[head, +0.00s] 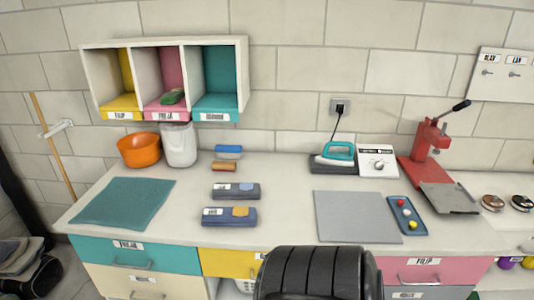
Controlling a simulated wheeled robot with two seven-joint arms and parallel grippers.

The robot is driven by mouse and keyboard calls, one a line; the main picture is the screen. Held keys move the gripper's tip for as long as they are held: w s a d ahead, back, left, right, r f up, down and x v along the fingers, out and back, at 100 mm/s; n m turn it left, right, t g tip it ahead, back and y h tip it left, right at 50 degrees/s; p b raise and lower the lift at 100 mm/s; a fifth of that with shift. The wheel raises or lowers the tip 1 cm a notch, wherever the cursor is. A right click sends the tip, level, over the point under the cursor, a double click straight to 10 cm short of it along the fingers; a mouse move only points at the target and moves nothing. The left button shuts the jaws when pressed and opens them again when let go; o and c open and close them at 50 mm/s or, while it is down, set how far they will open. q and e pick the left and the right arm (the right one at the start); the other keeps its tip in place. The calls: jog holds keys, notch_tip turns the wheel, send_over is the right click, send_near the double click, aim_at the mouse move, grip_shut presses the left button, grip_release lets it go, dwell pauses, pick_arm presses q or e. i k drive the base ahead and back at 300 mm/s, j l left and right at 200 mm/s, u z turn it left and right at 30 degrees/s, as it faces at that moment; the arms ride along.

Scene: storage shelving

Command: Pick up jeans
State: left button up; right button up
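Two folded dark blue bundles that look like jeans lie on the white counter left of its middle. The back bundle (222,190) has a white label and a light blue patch. The front bundle (222,218) has a white label and an orange-yellow patch. They lie flat, one in front of the other, with a small gap between them. Neither of my grippers can be made out in the head view, so their state and distance from the bundles are not shown.
Left of the bundles lies a teal mat (123,203); right of them lies a grey mat (357,216). An orange bowl (139,151), white bin (179,146), iron (335,153) and red press (430,145) stand behind. A three-bay shelf (240,75) hangs above.

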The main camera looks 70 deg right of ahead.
aim_at(235, 216)
jog(key=z, duration=2.05)
